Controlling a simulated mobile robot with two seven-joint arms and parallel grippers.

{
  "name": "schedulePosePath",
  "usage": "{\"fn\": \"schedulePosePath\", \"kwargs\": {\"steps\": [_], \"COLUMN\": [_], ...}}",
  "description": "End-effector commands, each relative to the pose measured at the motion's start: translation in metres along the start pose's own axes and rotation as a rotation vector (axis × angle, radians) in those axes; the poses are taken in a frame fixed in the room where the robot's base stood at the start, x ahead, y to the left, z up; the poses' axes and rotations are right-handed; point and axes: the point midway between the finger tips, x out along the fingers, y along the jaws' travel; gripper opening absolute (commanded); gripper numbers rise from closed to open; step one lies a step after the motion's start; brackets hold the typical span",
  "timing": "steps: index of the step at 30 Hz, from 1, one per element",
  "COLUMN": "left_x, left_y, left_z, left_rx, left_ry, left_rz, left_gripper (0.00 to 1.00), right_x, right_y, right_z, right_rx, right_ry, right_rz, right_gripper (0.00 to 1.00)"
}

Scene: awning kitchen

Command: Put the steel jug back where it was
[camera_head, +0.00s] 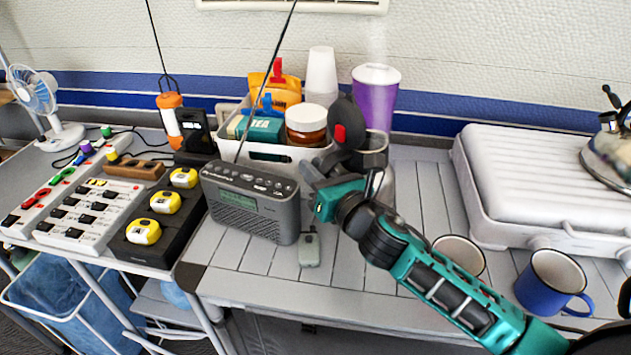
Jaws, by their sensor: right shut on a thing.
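The steel jug (388,187) is at the back middle of the slatted table, just right of the white caddy. My right gripper (356,158) reaches in from the lower right and is shut on the jug. I cannot tell whether the jug's base touches the table. My left gripper is not in view.
The white caddy (262,152) and grey radio (252,200) stand left of the jug, with a purple tumbler (377,92) behind. A closed grey case (535,180), a blue mug (553,283) and a cream-lined mug (460,252) are right.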

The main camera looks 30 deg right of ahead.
Motion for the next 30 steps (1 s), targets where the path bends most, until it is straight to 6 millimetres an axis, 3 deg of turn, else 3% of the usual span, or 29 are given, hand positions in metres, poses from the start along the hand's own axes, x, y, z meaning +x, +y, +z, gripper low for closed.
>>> {"fn": "schedulePosePath", "kwargs": {"steps": [3,14,15,22,30], "left_x": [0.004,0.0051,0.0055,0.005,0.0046], "left_y": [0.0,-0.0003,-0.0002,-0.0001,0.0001], "left_z": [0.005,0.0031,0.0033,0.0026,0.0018], "left_rx": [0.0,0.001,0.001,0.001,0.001], "left_ry": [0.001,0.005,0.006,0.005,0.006], "left_rz": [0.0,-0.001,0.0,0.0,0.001], "left_gripper": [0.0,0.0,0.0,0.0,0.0], "right_x": [0.0,0.0001,-0.0003,-0.0003,-0.0003], "right_y": [-0.0018,-0.0025,-0.0031,-0.0031,-0.0022], "right_z": [-0.0116,-0.0133,-0.0169,-0.016,-0.0153], "right_rx": [-0.004,-0.007,-0.001,-0.001,-0.001], "right_ry": [-0.006,-0.006,0.0,0.0,0.0], "right_rz": [0.002,0.002,0.0,0.0,0.002], "right_gripper": [0.0,0.0,0.19,0.41,0.43]}}
